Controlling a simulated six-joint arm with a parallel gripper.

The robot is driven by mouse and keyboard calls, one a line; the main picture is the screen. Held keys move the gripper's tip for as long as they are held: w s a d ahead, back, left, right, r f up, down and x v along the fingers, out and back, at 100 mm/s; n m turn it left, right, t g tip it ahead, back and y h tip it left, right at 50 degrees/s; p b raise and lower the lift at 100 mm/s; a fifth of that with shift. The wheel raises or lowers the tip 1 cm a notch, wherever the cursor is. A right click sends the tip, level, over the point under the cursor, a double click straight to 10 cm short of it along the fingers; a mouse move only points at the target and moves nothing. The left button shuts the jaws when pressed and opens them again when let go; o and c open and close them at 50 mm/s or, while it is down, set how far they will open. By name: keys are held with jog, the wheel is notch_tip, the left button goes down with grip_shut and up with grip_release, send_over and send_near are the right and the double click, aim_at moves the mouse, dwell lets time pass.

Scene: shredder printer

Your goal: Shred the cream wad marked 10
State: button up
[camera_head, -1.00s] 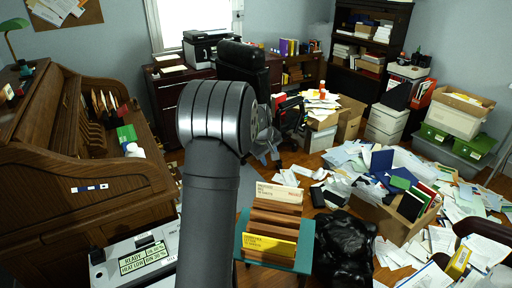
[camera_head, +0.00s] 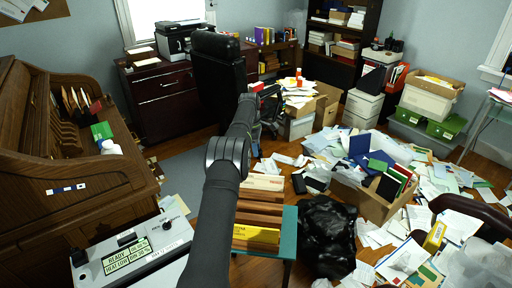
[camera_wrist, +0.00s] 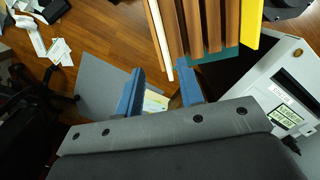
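In the wrist view my gripper (camera_wrist: 160,92) is open, with two blue fingers apart. A small cream and green patch (camera_wrist: 154,103) shows between and beyond them; I cannot tell what it is or whether it touches them. No mark 10 is readable in either view. The white shredder-like machine (camera_head: 135,252), with a READY display, stands at the lower left in the head view and at the right in the wrist view (camera_wrist: 285,95). In the head view my arm reaches up the middle, and the fingers cannot be made out.
A teal stand (camera_head: 288,225) holds several brown dividers, a cream one and a yellow one (camera_head: 256,236). A black bag (camera_head: 326,235) is beside it. A rolltop desk (camera_head: 60,215) stands left, a black chair (camera_head: 217,70) behind. Papers and an open box (camera_head: 372,203) clutter the right floor.

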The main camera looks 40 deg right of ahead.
notch_tip(320, 180, down, 17)
jog(key=s+d, duration=0.1)
jog(key=shift+s+d+r, duration=0.15)
jog(key=shift+s+d, duration=0.05)
jog(key=shift+s, duration=0.05)
grip_shut()
jog(key=shift+r, duration=0.15)
jog(key=shift+r, duration=0.9)
